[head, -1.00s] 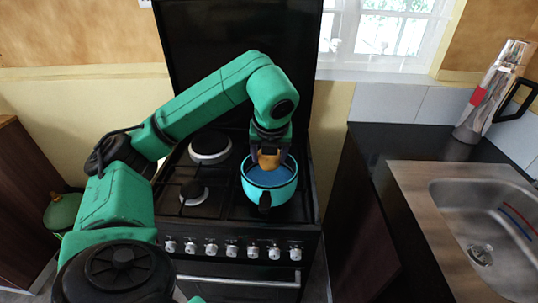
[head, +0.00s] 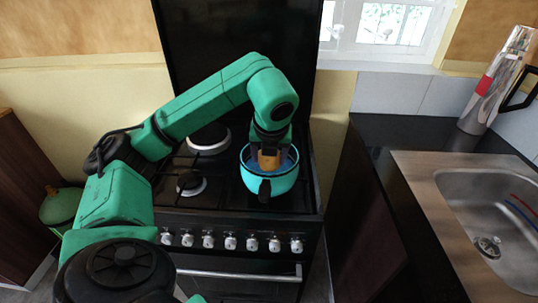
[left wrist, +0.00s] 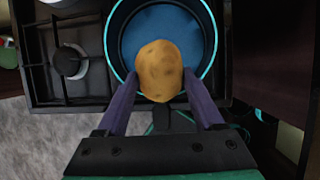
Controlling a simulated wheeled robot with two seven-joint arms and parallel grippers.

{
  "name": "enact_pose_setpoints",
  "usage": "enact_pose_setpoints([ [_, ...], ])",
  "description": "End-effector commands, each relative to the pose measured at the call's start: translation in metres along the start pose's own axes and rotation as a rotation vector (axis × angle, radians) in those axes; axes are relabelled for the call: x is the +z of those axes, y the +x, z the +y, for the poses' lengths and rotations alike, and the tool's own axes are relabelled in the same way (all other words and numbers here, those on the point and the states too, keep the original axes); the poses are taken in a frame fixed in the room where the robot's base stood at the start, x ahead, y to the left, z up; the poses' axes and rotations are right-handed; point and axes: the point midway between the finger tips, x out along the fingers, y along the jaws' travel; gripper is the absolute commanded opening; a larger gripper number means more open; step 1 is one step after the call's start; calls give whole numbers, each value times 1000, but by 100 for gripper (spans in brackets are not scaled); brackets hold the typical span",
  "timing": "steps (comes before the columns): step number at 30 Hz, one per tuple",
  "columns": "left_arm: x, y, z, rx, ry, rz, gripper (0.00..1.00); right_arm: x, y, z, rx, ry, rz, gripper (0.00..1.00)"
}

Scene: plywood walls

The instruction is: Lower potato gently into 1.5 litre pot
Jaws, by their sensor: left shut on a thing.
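The brown potato (head: 269,161) is between the fingers of my left gripper (head: 268,156), which is shut on it. In the left wrist view the potato (left wrist: 160,71) shows whole between the two purple fingers (left wrist: 160,88), over the near part of the pot. The turquoise pot (head: 284,184) with a blue inside stands on the right front of the stove. The potato is at the pot's opening; whether it touches the bottom I cannot tell. The pot (left wrist: 214,50) has a dark handle toward me. My right gripper is not in view.
The black stove (head: 225,200) has bare burners left of the pot and knobs along its front. A dark counter (head: 410,137) with a steel sink (head: 470,200) is at the right, with a silver flask (head: 492,85). A green pot (head: 62,207) is at the far left.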

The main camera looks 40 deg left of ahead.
Motion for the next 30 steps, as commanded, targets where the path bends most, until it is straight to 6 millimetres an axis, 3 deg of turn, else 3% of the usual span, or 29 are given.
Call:
enact_pose_setpoints([
  [15, -14, 31, -2, -1, 1, 1, 10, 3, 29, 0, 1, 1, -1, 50],
  [30, -13, 30, -2, -1, 1, 1, 10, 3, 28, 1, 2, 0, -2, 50],
])
